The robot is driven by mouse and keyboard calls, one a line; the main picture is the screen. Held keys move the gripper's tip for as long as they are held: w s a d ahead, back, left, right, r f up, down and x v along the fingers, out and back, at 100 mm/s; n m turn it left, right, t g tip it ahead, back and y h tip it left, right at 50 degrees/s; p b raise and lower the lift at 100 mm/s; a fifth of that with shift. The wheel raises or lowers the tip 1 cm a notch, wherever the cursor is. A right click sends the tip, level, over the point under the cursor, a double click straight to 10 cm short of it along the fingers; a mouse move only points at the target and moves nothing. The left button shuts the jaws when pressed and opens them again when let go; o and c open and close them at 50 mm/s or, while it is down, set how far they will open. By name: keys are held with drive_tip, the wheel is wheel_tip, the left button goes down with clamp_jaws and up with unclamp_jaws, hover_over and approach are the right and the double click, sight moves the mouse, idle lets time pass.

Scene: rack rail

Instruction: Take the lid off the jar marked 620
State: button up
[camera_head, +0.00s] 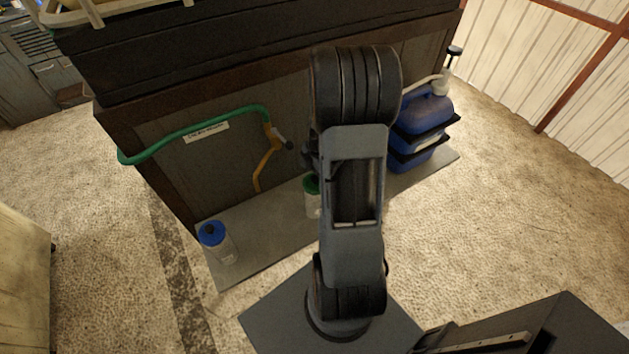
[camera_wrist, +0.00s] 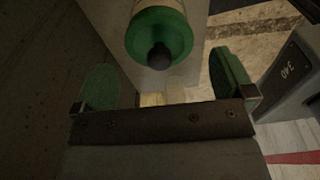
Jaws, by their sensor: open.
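Two jars stand on the grey shelf board. One jar has a blue lid (camera_head: 212,233) with a dark knob and a clear body (camera_head: 224,254), at the left end. The other has a green lid (camera_head: 311,185) and a pale body (camera_head: 312,205), partly hidden behind my arm. No number is readable on either jar. In the wrist view the green lid (camera_wrist: 160,38) with its black knob (camera_wrist: 159,56) appears ahead, between the lines of the fingers. My gripper (camera_wrist: 163,66) is open and empty, with green finger pads apart on both sides. My arm hides it in the head view.
A green hose (camera_head: 190,133) with a label and an orange-brown part (camera_head: 264,165) hangs on the dark cabinet side, above the board (camera_head: 262,240). Blue canisters (camera_head: 426,115) are stacked at the right end. A grey surface marked 340 (camera_wrist: 293,72) is close at right.

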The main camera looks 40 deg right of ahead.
sight(311, 183)
drive_tip(key=shift+a+f, duration=0.15)
drive_tip(key=shift+f, duration=1.15)
drive_tip(key=c, duration=0.8)
